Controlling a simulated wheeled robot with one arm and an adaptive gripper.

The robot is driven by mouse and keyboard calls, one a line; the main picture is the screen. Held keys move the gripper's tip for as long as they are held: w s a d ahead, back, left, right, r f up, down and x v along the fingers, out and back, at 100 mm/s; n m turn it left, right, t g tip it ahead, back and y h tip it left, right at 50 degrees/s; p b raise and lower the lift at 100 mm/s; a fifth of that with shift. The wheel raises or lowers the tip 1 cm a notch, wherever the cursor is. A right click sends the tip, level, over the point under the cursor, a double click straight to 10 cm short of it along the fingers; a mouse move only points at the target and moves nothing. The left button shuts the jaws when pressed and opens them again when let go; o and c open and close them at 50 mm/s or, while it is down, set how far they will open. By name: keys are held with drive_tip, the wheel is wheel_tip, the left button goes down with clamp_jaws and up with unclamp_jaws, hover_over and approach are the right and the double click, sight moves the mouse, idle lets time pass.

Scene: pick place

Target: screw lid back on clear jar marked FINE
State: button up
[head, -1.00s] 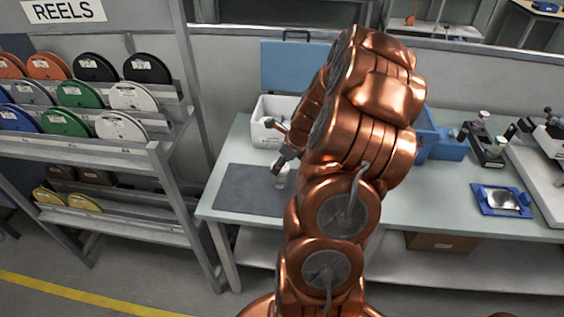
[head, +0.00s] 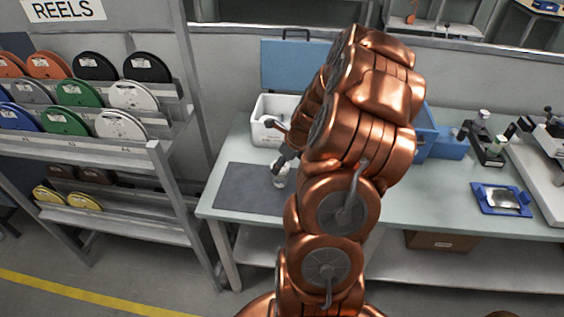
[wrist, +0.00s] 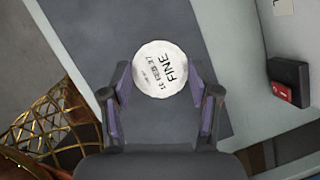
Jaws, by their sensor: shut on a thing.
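A round white lid (wrist: 160,69) printed FINE shows face-on in the wrist view, between the purple-padded fingers of my gripper (wrist: 163,88). The fingers are shut on it at its sides. In the head view my gripper (head: 284,160) points down over the dark mat (head: 238,190). The small clear jar (head: 281,180) shows below the fingers, upright at the mat. The lid hides the jar's body in the wrist view, and I cannot tell how the lid sits on the rim.
A white box (head: 272,132) with a raised blue lid stands behind the mat. My arm covers the bench middle. A blue bin (head: 440,143), a microscope-like device (head: 487,150) and a blue tray (head: 500,201) are at right. A reel rack (head: 150,155) stands left.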

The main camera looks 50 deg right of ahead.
drive_tip(key=shift+a+m+p, duration=0.15)
drive_tip(key=shift+m+p, duration=0.35)
drive_tip(key=shift+p, duration=0.25)
drive_tip(key=shift+r+m+h+p, duration=0.1)
drive_tip(key=shift+m+h+p, duration=0.5)
drive_tip(key=shift+p, duration=0.4)
drive_tip(key=shift+m+p, duration=0.8)
drive_tip(key=shift+p, duration=0.15)
drive_tip(key=shift+h, duration=0.3)
drive_tip(key=shift+w+m+h+p, duration=0.1)
drive_tip(key=shift+m+h+p, duration=0.3)
drive_tip(key=shift+m+p, duration=1.25)
drive_tip(key=shift+a+m+g+p, duration=0.1)
drive_tip(key=shift+m+g+p, duration=0.3)
drive_tip(key=shift+p, duration=1)
drive_tip(key=shift+h, duration=0.3)
